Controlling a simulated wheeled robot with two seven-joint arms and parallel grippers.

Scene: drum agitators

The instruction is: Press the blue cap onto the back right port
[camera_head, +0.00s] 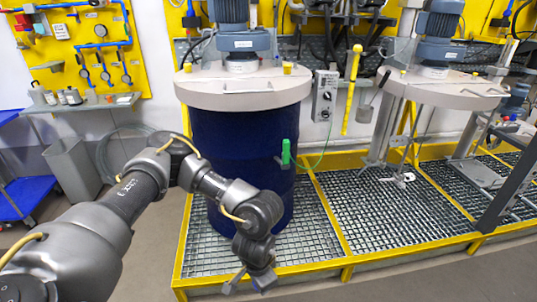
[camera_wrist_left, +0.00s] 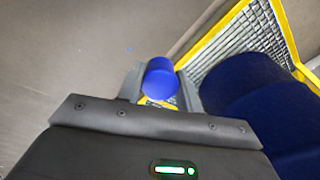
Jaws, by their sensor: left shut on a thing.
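My left gripper (camera_head: 248,284) hangs low in front of the blue drum (camera_head: 235,135), near the yellow front rail. In the left wrist view the left gripper (camera_wrist_left: 160,90) is shut on the blue cap (camera_wrist_left: 161,77), a short round piece between its fingers. The cap cannot be made out in the head view. The drum's beige lid (camera_head: 243,96) is well above the gripper. Small yellow pieces stand on the lid at its left (camera_head: 187,68) and right (camera_head: 287,68). I cannot tell which spot is the back right port; the motor hides part of the lid's back. My right gripper is not in view.
A blue-grey motor (camera_head: 240,42) stands on the lid's middle. A green clamp (camera_head: 286,152) with a cable is at the drum's right side. A yellow-railed grating (camera_head: 370,215) surrounds the drum. A second agitator (camera_head: 436,85) stands to the right. A grey bin (camera_head: 72,170) is at left.

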